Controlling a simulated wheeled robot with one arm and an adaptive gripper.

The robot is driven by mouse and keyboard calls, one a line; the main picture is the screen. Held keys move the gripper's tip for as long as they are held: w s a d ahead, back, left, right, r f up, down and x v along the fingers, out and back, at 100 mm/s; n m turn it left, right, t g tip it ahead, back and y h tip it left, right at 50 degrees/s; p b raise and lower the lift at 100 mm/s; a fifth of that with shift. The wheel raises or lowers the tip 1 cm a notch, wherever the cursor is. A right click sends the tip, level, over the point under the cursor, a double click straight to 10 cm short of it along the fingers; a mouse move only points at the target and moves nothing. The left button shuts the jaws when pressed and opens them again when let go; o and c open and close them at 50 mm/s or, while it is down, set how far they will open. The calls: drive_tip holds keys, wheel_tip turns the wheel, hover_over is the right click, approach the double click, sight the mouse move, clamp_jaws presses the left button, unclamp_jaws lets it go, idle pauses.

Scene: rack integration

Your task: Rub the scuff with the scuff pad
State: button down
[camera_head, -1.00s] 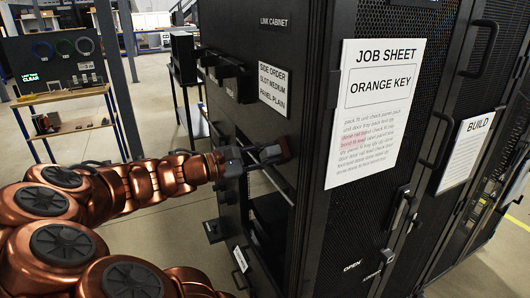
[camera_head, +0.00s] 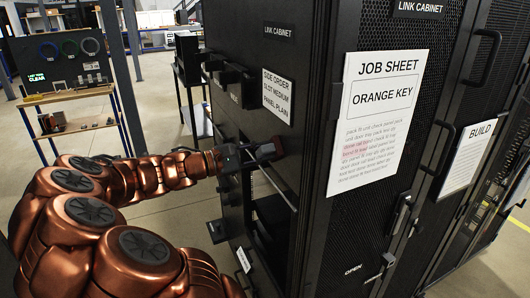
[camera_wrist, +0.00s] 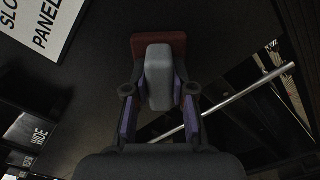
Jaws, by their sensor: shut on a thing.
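The scuff pad, a grey block (camera_wrist: 159,78) with a dark red face (camera_wrist: 175,42), is between my gripper's fingers (camera_wrist: 159,104). In the head view, my gripper (camera_head: 247,154) holds the pad (camera_head: 269,148) at the dark side of the link cabinet (camera_head: 305,60), below the slot label and above an open bay. The red face is close to the dark panel; I cannot tell whether it touches. No scuff can be made out; the pad and the dark surface may hide it.
A metal rod (camera_wrist: 228,101) crosses the opening beside my gripper. Black handles (camera_head: 228,77) stick out from the cabinet above. A white "side order" label (camera_head: 277,95) is on the panel. The job sheet (camera_head: 378,120) hangs on the door at right. A tool bench (camera_head: 75,95) stands far left.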

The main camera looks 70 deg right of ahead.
drive_tip(key=shift+w+d+p, duration=1.25)
drive_tip(key=shift+w+d, duration=0.75)
drive_tip(key=shift+d, duration=0.3)
drive_tip(key=shift+w, duration=0.1)
drive_tip(key=shift+w+a, duration=0.15)
drive_tip(key=shift+w, duration=0.1)
drive_tip(key=shift+v, duration=2.65)
drive_tip(key=shift+a, duration=0.1)
drive_tip(key=shift+v, duration=1.4)
